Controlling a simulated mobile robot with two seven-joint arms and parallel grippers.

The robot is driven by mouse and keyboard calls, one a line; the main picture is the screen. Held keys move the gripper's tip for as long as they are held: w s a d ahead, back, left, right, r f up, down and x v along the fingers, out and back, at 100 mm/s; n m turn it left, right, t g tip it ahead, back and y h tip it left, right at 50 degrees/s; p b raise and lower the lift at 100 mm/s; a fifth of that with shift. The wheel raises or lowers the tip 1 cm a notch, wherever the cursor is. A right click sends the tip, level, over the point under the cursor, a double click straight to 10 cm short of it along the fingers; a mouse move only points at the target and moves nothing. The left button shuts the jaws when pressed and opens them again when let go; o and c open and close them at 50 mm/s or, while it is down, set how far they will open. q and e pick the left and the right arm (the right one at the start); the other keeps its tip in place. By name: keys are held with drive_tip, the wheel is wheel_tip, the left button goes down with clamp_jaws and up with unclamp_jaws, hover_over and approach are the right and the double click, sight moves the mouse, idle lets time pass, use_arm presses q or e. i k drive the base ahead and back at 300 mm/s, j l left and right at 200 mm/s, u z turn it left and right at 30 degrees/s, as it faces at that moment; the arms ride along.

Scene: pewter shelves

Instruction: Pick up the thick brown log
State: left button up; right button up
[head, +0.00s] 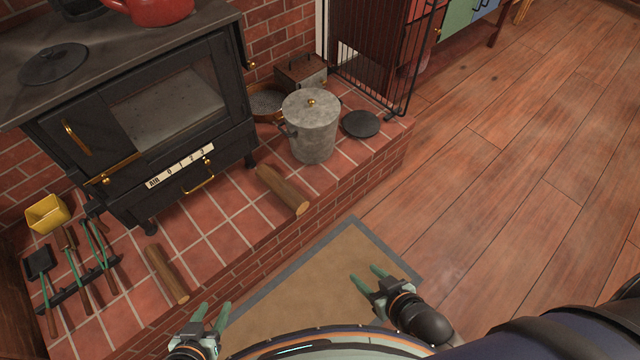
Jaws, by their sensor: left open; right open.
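Two brown logs lie on the red tile hearth. The log (283,190) in front of the stove's right side looks the thicker of the two. The other log (167,273) lies nearer to me at the left and looks thinner. My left gripper (214,308) is open and empty, to the right of and below the thinner log in the picture. My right gripper (364,275) is open and empty over the mat, to the right of and below the thicker log. Neither gripper touches a log.
A black stove (170,110) stands on the brick-edged hearth (230,222). A lidded grey metal bucket (311,128) and a black disc (361,124) stand right of the thicker log. Fire tools (75,275) lie at the left. A brown mat (320,270) covers the floor before the hearth.

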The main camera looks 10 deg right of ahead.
sight(291, 197)
drive_tip(key=i+l+u, duration=0.1)
drive_tip(key=u, duration=0.25)
drive_tip(key=i+l+u, duration=0.1)
drive_tip(key=u, duration=0.3)
drive_tip(key=i+l+u, duration=0.1)
drive_tip(key=u, duration=0.25)
drive_tip(key=i+l+u, duration=0.15)
drive_tip(key=l, duration=0.35)
drive_tip(key=l+u, duration=0.2)
drive_tip(key=l, duration=0.25)
drive_tip(key=i+l, duration=0.1)
drive_tip(key=l, duration=0.3)
drive_tip(key=i+l, duration=0.1)
drive_tip(key=l, duration=0.25)
